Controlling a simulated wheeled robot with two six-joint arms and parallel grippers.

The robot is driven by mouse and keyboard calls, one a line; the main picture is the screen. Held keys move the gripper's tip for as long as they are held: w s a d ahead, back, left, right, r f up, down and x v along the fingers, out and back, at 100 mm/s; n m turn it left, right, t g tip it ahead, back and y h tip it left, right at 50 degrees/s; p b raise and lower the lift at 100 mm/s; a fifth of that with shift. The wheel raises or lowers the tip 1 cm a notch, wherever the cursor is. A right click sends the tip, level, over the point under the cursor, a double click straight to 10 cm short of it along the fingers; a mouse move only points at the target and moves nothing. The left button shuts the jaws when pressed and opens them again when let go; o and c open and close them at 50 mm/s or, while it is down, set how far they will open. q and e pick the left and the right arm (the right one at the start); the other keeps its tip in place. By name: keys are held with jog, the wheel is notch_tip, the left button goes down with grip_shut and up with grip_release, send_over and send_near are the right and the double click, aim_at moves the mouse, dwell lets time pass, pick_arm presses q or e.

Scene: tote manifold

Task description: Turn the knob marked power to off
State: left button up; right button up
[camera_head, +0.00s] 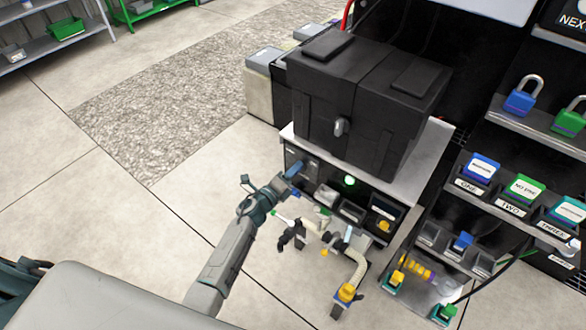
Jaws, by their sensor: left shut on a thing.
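My left gripper (290,181) reaches up from the lower left to the front panel (301,159) of the bench, at its left end. The gripper is shut on a small knob there. The fingers cover most of the knob, so its marking and pointer direction cannot be read. A round green light (349,181) glows on the same panel, to the right of the gripper. My right gripper is not in view.
A black case (352,100) stands on the bench top above the panel. The floor at the left is clear.

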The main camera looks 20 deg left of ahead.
pick_arm(q)
jog(key=shift+f+n+p, duration=0.2)
jog(key=shift+n+p, duration=1.4)
jog(key=shift+n, duration=1.75)
jog(key=shift+f+n+p, duration=0.15)
jog(key=shift+n+p, duration=1.4)
jog(key=shift+n, duration=1.8)
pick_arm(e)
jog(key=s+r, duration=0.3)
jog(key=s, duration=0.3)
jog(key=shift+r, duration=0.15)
pick_arm(q)
jog(key=shift+f, duration=0.1)
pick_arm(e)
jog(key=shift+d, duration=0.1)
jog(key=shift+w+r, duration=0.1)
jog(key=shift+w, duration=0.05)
pick_arm(q)
jog(key=o, duration=1)
